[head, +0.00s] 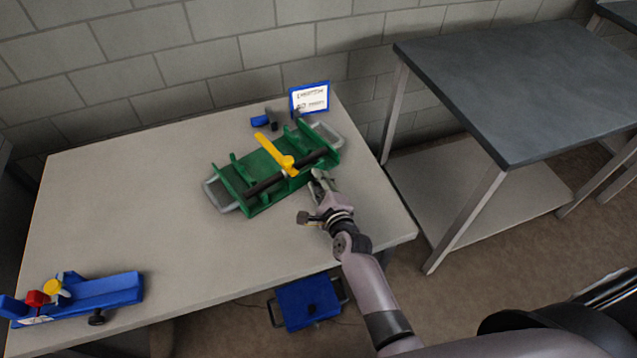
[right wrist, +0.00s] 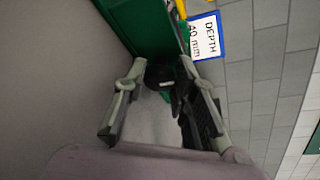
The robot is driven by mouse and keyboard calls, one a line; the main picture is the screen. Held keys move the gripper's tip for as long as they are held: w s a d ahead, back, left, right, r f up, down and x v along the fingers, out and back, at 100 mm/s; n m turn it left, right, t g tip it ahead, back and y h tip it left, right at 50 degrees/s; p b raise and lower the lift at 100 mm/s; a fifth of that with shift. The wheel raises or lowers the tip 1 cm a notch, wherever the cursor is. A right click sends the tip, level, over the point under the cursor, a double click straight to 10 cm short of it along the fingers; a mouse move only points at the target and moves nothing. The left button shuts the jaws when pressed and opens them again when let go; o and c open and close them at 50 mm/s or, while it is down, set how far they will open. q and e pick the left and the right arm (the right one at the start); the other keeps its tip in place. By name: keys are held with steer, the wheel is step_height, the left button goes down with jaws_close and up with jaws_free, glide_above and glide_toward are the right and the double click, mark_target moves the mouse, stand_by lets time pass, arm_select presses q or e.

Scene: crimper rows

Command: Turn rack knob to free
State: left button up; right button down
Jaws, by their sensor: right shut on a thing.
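The green rack (head: 235,178) lies on the table, with a black bar along it, a yellow lever (head: 272,151) across it and grey end handles. My right gripper (head: 319,182) is at the rack's front right side. In the right wrist view my right gripper (right wrist: 164,72) is shut on a dark round knob (right wrist: 159,76) next to the green wall. The knob is hidden by the fingers in the head view, and its turn angle cannot be told. My left gripper is not in view.
A blue-framed sign (head: 309,98) and a small blue and black part (head: 262,120) stand behind the rack. A blue fixture (head: 105,290) with red and yellow pieces sits at the table's front left. The table's (head: 130,210) left and middle are clear.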

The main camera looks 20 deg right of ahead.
steer(key=c, duration=1.3)
jaws_free()
steer(key=shift+c, duration=0.2)
steer(key=shift+o, duration=0.2)
steer(key=shift+f, duration=0.1)
steer(key=shift+s, duration=0.55)
steer(key=shift+r+v, duration=0.2)
steer(key=shift+v, duration=3.3)
steer(key=shift+a, duration=0.1)
